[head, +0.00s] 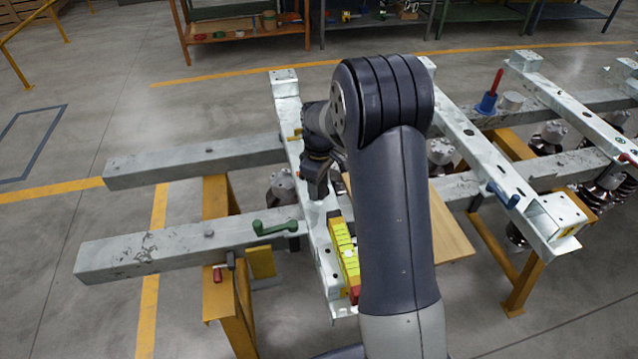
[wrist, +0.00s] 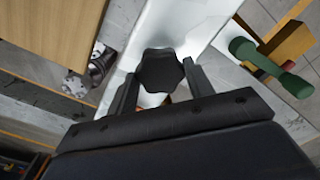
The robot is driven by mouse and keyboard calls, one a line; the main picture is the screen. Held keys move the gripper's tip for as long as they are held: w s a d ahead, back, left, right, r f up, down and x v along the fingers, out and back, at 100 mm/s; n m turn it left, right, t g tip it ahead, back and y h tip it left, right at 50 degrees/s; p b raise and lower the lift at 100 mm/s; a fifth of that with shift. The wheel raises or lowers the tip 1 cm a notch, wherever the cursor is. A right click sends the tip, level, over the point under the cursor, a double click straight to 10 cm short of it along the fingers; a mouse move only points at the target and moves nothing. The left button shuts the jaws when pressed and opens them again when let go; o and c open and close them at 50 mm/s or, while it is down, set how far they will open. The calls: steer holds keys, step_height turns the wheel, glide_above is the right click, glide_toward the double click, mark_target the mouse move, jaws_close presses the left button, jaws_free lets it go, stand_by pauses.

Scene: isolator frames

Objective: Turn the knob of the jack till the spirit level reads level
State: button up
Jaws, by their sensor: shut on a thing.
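The black lobed knob of the jack (wrist: 160,70) shows in the wrist view between my two fingers, over the pale metal beam (wrist: 178,28). My gripper (wrist: 161,78) is shut on this knob, with one finger on each side. In the head view my gripper (head: 318,188) points down at the crossbeam, and the knob is hidden there. The yellow spirit level (head: 344,248) lies along the same crossbeam, nearer the camera than my gripper. Its bubble is too small to read.
Long rails (head: 180,245) rest on yellow stands. A wooden board (head: 452,225) lies right of my arm. A blue tool with a red handle (head: 490,98) stands on the rear right.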

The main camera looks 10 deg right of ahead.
mark_target(319, 187)
steer(key=n, duration=0.5)
steer(key=shift+w+r+n, duration=0.2)
steer(key=shift+r+n, duration=0.05)
steer(key=shift+n, duration=0.05)
steer(key=n, duration=0.5)
steer(key=shift+n, duration=0.3)
steer(key=o, duration=0.7)
steer(key=shift+c, duration=0.2)
steer(key=o, duration=0.3)
steer(key=shift+s+f, duration=0.1)
steer(key=shift+s, duration=0.05)
step_height(319, 187, up, 11)
steer(key=shift+f, duration=0.2)
